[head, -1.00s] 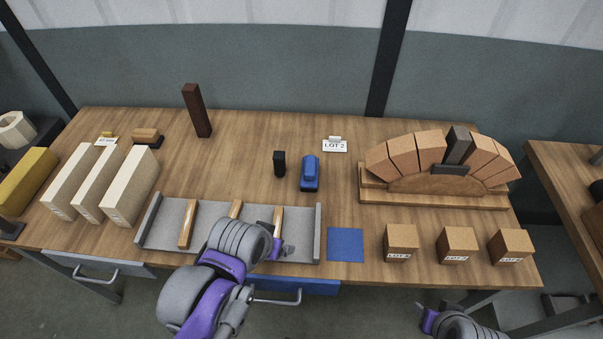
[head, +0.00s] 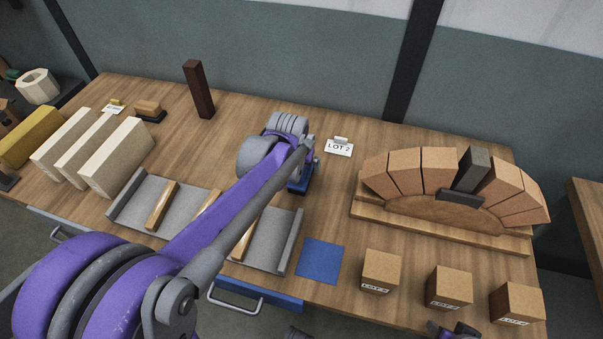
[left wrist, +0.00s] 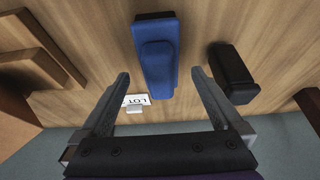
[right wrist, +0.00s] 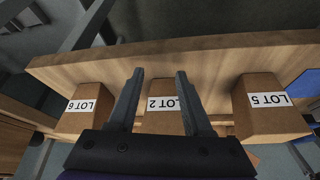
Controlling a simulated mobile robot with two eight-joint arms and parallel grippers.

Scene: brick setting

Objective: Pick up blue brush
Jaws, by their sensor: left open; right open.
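The blue brush (left wrist: 158,58) lies on the table, and in the left wrist view it is ahead of and between the open fingers of my left gripper (left wrist: 160,98), apart from them. In the head view only part of the brush (head: 300,187) shows beneath my left gripper (head: 303,150), which hides the rest. My right gripper (right wrist: 155,95) is open and empty near the front edge of the table, facing the lot-labelled blocks.
A black block (left wrist: 231,72) lies close beside the brush. A LOT 2 card (head: 339,147) stands behind it. The brick arch (head: 450,190) is to the right, a grey tray (head: 122,199) at front left, a blue mat (head: 320,261) in front, and a dark upright post (head: 199,90) behind.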

